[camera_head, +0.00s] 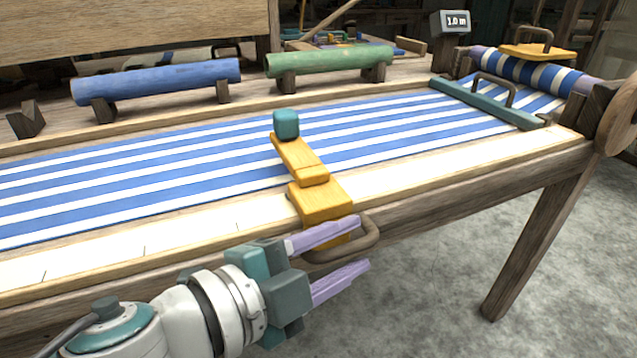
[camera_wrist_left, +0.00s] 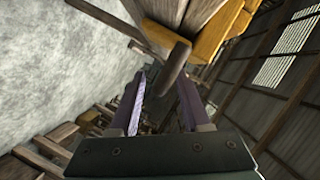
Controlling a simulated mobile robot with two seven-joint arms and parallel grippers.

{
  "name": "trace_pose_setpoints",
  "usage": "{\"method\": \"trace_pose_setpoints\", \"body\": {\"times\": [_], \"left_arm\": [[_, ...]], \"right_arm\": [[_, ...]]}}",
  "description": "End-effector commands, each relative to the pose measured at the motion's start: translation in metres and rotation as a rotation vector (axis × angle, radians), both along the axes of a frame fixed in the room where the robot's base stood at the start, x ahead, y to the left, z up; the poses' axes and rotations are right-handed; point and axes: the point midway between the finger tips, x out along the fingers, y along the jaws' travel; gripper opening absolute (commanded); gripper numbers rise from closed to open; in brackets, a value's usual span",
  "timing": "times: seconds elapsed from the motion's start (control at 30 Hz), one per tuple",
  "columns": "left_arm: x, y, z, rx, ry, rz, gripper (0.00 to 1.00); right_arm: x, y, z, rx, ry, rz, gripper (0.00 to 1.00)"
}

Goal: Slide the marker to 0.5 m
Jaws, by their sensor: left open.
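The yellow marker (camera_head: 320,199) sits on the loom's front rail, with a flat arm reaching back over the striped cloth to a teal block (camera_head: 286,124). A brown loop handle (camera_head: 362,240) sticks out from its front. My left gripper (camera_head: 345,255) is open at this handle, with one lilac finger above and one below it in the head view. In the left wrist view, the handle (camera_wrist_left: 172,75) comes down between the two open fingers (camera_wrist_left: 160,105), and the yellow marker (camera_wrist_left: 222,28) shows beyond. I cannot tell whether the fingers touch the handle. My right gripper is not in view.
Blue-and-white striped cloth (camera_head: 140,165) covers the loom bed. A white scale strip (camera_head: 200,225) with tick lines runs along the front rail. A display (camera_head: 456,21) reads 1.0 m. A teal bar (camera_head: 485,103) with a handle crosses the cloth at right. Blue (camera_head: 160,80) and green (camera_head: 330,62) rolls lie behind.

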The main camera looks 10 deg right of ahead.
Motion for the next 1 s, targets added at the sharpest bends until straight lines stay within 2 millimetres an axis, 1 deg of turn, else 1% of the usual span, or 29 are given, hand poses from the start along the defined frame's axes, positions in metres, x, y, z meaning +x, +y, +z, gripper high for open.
{"method": "trace_pose_setpoints", "body": {"times": [0.17, 0.3, 0.4, 0.5, 0.67, 1.0], "left_arm": [[-0.015, 0.021, 0.008, 0.003, 0.002, 0.0, 0.47], [-0.032, 0.045, 0.014, 0.002, 0.003, 0.0, 0.47], [-0.042, 0.06, 0.017, 0.004, 0.001, 0.001, 0.47], [-0.049, 0.07, 0.019, 0.001, 0.002, 0.0, 0.47], [-0.055, 0.078, 0.021, 0.001, -0.001, 0.0, 0.47], [-0.055, 0.078, 0.021, 0.0, 0.0, 0.0, 0.47]], "right_arm": [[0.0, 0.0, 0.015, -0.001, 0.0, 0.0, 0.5], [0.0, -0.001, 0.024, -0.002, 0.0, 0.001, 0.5], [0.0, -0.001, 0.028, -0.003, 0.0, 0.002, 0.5], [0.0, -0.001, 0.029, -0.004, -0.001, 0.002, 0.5], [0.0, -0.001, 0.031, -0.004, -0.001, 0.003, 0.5], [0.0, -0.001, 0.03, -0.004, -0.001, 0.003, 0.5]]}}
